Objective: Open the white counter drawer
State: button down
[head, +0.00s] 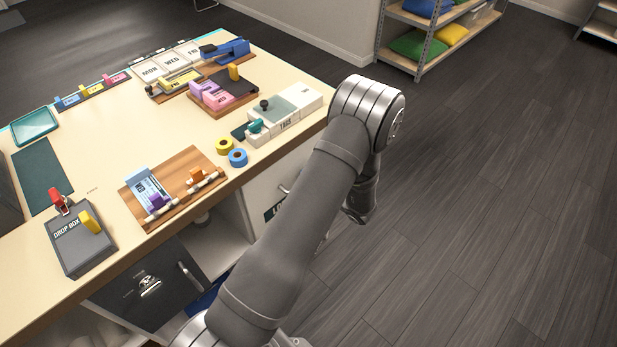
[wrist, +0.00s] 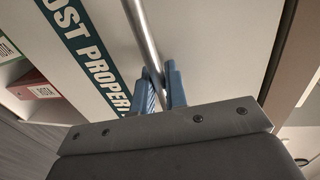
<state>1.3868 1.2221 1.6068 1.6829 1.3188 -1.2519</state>
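The white counter drawer (head: 262,200) is under the right end of the counter, partly hidden by my arm. Its front looks flush with the counter, with no clear gap showing. In the wrist view the white front (wrist: 205,35) fills much of the picture, with a dark green label (wrist: 88,50) reading "OST PROPER". A round metal bar handle (wrist: 141,28) runs down the front. My gripper (wrist: 161,82) has its blue fingers close on either side of the handle's lower part, with little gap showing. In the head view my arm hides the fingers.
The counter top (head: 110,145) above holds a wooden board (head: 190,175), a grey drop box (head: 82,240) and several small items. A dark cabinet door (head: 150,290) is left of the drawer. The floor (head: 480,200) to the right is clear.

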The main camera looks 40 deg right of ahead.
jog(key=f+v, duration=0.3)
jog(key=v, duration=1.1)
jog(key=s+f+v, duration=0.1)
jog(key=f+v, duration=0.2)
jog(key=v, duration=1.1)
jog(key=shift+s, duration=0.25)
jog(key=shift+r, duration=0.15)
jog(key=c, duration=1.6)
grip_release()
jog(key=shift+o, duration=0.2)
jog(key=v, duration=1.7)
jog(key=shift+s, duration=0.25)
jog(key=shift+w, duration=0.1)
jog(key=x, duration=1.7)
jog(key=shift+w, duration=0.25)
